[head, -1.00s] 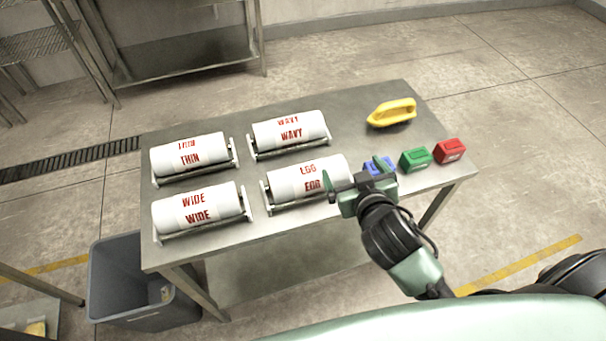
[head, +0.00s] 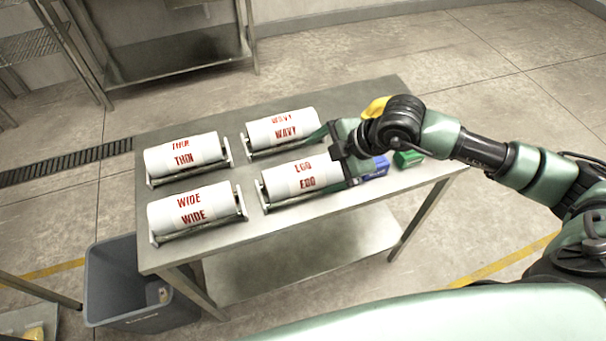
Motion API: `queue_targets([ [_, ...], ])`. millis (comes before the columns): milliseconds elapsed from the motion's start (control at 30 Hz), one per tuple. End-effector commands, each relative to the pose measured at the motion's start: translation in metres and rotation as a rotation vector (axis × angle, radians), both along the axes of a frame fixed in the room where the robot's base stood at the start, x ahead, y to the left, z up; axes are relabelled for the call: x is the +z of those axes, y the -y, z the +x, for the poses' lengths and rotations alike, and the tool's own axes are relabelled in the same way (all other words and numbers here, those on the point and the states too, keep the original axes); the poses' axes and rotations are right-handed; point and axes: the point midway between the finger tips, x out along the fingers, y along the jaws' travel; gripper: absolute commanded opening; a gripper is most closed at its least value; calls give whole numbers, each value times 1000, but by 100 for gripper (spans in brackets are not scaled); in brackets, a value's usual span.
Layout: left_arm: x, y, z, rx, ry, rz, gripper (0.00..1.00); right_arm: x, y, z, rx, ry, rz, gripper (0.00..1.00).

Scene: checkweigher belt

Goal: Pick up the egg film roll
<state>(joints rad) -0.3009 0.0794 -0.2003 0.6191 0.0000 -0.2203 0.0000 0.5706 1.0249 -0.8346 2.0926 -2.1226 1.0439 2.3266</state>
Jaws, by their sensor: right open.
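The egg film roll (head: 296,177) is a white cylinder with red "EGG" lettering, lying in a cradle at the front middle of the table. My right gripper (head: 336,157) is open at the roll's right end. One finger shows beyond the roll, near the wavy roll, and the other by the roll's near right end. The gripper hides part of that end, and I cannot tell whether it touches the roll. My left gripper is not in view.
The wavy roll (head: 280,130), thin roll (head: 183,155) and wide roll (head: 191,208) lie in cradles on the metal table (head: 245,237). A blue block (head: 375,168) and a green block (head: 408,159) are at right. My arm partly covers a yellow object (head: 376,106). A grey bin (head: 140,300) stands at lower left.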

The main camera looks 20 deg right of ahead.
Motion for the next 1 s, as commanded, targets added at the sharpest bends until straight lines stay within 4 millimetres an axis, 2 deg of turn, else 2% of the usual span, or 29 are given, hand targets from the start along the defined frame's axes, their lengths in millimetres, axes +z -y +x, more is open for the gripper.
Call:
queue_targets([
  [267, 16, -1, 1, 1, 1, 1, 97, -24, -16, 10, 3, -3, 4, 97],
  [367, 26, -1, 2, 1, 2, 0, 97, -38, -23, 14, 4, -3, 5, 97],
  [500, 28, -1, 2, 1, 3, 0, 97, -55, -30, 21, 3, -2, 5, 97],
  [800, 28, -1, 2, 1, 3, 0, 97, -61, -32, 24, 5, 1, 5, 97],
  [867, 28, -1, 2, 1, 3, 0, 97, -61, -32, 24, 4, 0, 6, 83],
  [1000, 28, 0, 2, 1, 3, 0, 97, -61, -32, 23, 4, -1, 6, 44],
])
